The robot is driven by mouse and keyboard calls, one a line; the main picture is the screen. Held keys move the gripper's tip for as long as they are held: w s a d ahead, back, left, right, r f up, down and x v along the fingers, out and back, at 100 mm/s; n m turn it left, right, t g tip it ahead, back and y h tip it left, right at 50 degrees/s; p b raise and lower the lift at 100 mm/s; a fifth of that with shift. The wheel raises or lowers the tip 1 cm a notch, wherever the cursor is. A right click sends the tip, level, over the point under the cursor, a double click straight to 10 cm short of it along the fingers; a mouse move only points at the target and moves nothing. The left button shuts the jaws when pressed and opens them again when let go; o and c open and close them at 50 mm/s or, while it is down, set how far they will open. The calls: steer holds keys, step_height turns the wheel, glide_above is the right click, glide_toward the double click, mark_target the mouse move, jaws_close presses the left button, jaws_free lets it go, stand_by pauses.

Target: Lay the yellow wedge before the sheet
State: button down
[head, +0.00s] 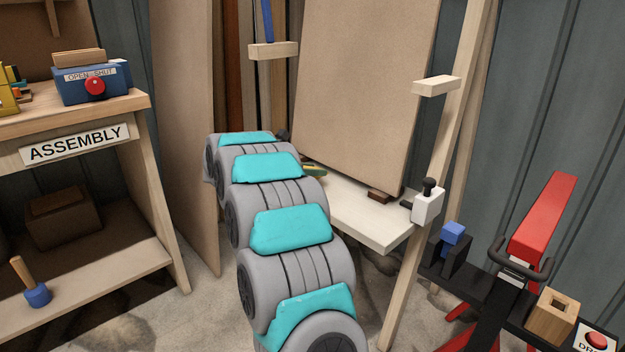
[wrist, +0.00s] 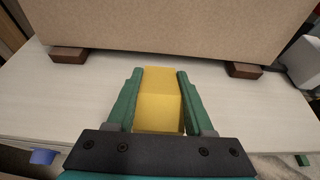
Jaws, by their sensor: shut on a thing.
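The yellow wedge (wrist: 158,105) is between the two green fingers of my gripper (wrist: 160,95) in the wrist view. My gripper is shut on it, over the white shelf board (wrist: 90,100). The wedge's far end points toward the lower edge of the brown sheet (wrist: 165,25), with white board showing between them. I cannot tell whether the wedge touches the board. In the head view the sheet (head: 362,80) leans upright on the white board (head: 350,210). My arm hides most of the gripper and wedge there.
Two dark brown blocks, left (wrist: 68,55) and right (wrist: 243,70), sit under the sheet's lower edge. A white clamp block with a black knob (head: 428,202) stands at the board's right corner. A red and black stand (head: 530,235) is at the right. The assembly bench (head: 110,110) is at the left.

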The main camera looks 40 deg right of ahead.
steer(key=shift+f, duration=1.75)
steer(key=shift+f, duration=0.1)
steer(key=shift+c, duration=1.4)
jaws_free()
steer(key=shift+r, duration=0.25)
steer(key=w+b+v, duration=0.1)
steer(key=v, duration=1.1)
steer(key=shift+s, duration=0.45)
